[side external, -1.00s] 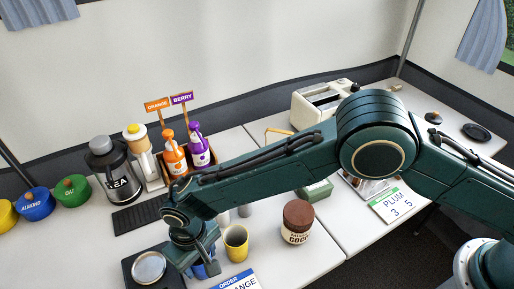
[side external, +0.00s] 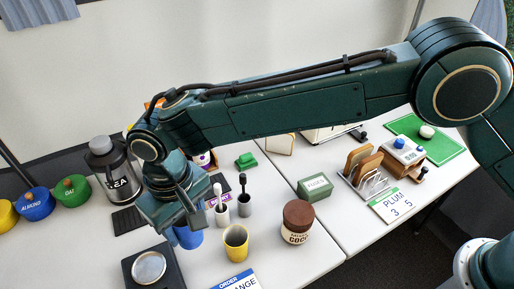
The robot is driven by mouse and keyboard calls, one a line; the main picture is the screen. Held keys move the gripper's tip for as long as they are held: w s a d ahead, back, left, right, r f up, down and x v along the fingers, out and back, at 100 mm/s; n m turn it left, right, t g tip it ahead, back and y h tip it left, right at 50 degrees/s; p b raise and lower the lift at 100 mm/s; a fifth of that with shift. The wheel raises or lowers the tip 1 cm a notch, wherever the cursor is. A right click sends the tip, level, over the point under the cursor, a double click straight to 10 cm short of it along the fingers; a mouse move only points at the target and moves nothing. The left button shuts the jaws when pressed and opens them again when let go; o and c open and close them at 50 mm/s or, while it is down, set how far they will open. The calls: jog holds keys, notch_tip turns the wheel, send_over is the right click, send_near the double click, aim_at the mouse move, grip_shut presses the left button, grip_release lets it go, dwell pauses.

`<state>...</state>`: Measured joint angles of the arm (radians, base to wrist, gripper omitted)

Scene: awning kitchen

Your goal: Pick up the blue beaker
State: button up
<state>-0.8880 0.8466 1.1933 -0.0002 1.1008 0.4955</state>
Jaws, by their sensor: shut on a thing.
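The blue beaker (side external: 188,238) shows below my gripper (side external: 182,222) in the side external view, left of the yellow cup. My gripper is shut on the blue beaker, and its fingers and body hide the upper part of it. The beaker looks roughly upright. I cannot tell for sure how far its base is above the table.
A yellow cup (side external: 235,243) stands close on the right, with a brown cocoa jar (side external: 297,222) beyond it. A black scale with a round silver plate (side external: 150,267) sits in front. A tea dispenser (side external: 112,168) stands behind at left. Two small holders with brushes stand behind the cup.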

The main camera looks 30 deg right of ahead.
jog(key=shift+r, duration=2.35)
